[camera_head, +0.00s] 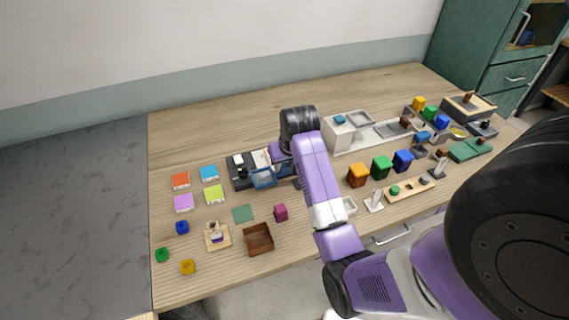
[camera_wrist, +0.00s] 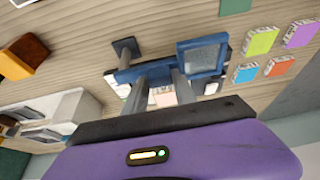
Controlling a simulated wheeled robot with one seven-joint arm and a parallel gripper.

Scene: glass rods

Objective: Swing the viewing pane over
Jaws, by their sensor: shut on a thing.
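The viewing pane (camera_wrist: 203,54) is a grey, see-through plate in a blue frame, at the upper middle of the wrist view. In the head view the blue pane (camera_head: 264,179) shows at the front of a dark device (camera_head: 241,182), left of my arm. My gripper (camera_wrist: 157,80) has its two grey fingers over the device, with a blue part between them that seems to belong to the pane's frame. It is shut on this part; the exact contact is hard to see. In the head view my wrist hides the gripper's tips.
Several coloured boxes (camera_head: 183,203) lie left of the device. The table's back left is clear.

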